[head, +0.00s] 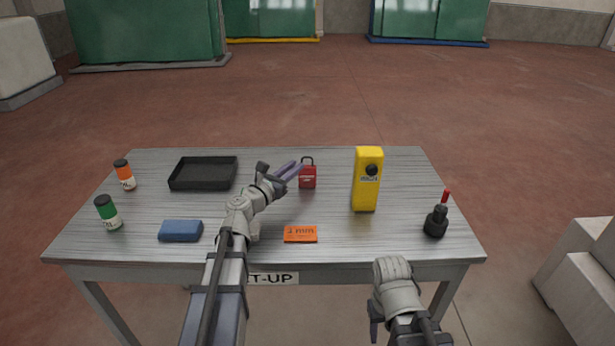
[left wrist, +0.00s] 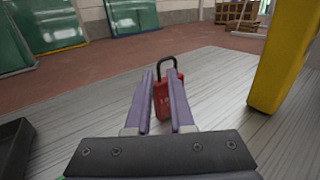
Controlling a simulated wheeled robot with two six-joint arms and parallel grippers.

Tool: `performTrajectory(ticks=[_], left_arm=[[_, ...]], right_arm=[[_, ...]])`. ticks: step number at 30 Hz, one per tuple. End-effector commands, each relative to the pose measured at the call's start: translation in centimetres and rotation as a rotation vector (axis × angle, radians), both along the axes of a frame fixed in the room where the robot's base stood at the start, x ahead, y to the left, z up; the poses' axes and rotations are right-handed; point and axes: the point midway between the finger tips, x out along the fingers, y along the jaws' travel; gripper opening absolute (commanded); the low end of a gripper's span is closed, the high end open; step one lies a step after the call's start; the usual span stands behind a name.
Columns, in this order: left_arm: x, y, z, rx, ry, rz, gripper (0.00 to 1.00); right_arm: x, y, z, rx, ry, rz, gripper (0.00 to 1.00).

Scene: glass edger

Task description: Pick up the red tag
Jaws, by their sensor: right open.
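The red tag (head: 308,178) is a small red padlock-shaped piece with a black shackle, upright near the middle of the table. My left gripper (head: 292,170) reaches in from the left, its purple fingers close to the tag's left side. In the left wrist view the fingers (left wrist: 166,100) are parted, and the red tag (left wrist: 168,98) shows through and beyond the gap, partly covered by the right finger. Whether the tips touch it cannot be told. My right gripper (head: 376,328) is open and empty, low in front of the table, partly hidden by its own wrist.
The metal table (head: 340,250) also holds a yellow device (head: 366,190) right of the tag, an orange card (head: 300,234), a blue block (head: 181,231), a black tray (head: 203,187), two bottles (head: 108,214) at left and a black red-tipped item (head: 436,220) at right.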

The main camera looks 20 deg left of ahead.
Motion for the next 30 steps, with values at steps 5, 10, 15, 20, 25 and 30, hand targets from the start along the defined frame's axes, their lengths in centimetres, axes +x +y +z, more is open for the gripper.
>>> performTrajectory(ticks=[5,10,15,20,25,30], left_arm=[[1.2,-0.2,-0.2,0.000,0.000,-0.001,0.21],[3.7,-0.7,-0.5,0.000,0.000,-0.002,0.21],[5.1,-1.2,-0.4,0.000,0.000,-0.001,0.21],[4.9,-1.3,-0.4,0.000,0.000,0.000,0.21],[4.9,-1.3,-0.4,0.000,0.000,0.000,0.04],[4.9,-1.2,-0.4,0.000,0.000,0.000,0.00]], right_arm=[[0.0,0.0,-0.2,0.000,0.000,0.000,0.50],[0.0,0.0,-0.5,0.000,0.000,0.000,0.50],[0.0,0.0,-0.4,0.000,0.000,0.000,0.50],[0.0,0.0,-0.4,0.000,0.000,0.000,0.50],[0.0,0.0,-0.4,0.000,0.000,0.000,0.50],[0.0,0.0,-0.4,0.000,0.000,0.000,0.50]])
